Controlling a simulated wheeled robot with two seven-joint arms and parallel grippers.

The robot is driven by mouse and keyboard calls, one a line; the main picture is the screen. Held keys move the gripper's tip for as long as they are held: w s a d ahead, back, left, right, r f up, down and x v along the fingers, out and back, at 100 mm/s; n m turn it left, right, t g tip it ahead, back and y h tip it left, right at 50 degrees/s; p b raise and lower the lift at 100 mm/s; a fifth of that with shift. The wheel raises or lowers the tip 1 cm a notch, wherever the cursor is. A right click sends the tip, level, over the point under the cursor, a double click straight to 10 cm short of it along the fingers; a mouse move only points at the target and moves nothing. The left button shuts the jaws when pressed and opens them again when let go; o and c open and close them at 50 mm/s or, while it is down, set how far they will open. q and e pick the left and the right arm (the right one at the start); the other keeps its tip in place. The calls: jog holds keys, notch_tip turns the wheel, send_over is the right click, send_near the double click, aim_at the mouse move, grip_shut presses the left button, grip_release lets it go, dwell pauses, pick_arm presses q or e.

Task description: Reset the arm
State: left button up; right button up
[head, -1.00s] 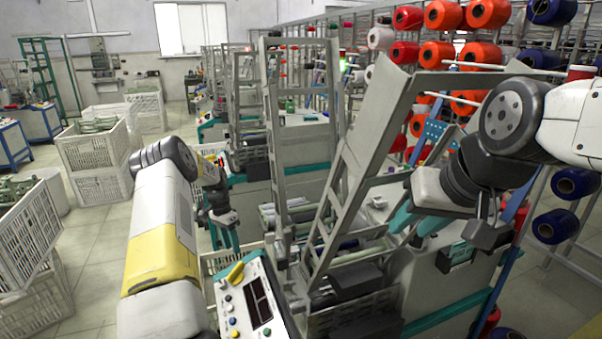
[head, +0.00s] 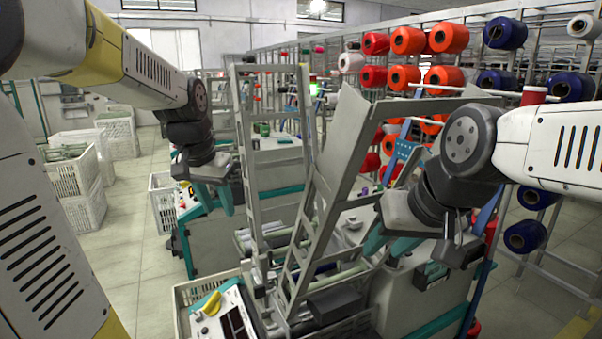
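My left gripper (head: 217,198) hangs from the arm that crosses the upper left of the head view. Its teal fingers point down, look spread apart and hold nothing that I can see. It is left of the winding machine's upright metal frame. My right gripper (head: 385,246) comes in from the right and is in front of the machine's tilted metal frame (head: 347,130). Its two teal fingers are apart, pointing down and left, and nothing shows between them.
A control panel (head: 222,318) with a yellow handle is at the bottom. A rack with red, orange (head: 447,37) and blue spools (head: 503,33) stands behind on the right. White crates (head: 75,180) stand on the floor at the left, with open floor beside them.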

pick_arm(q)
jog(key=s+d+n+t+h, duration=0.1)
jog(key=s+d, duration=0.3)
jog(key=s, duration=1.2)
jog(key=shift+r+n+t, duration=0.25)
jog(key=shift+n+t, duration=0.55)
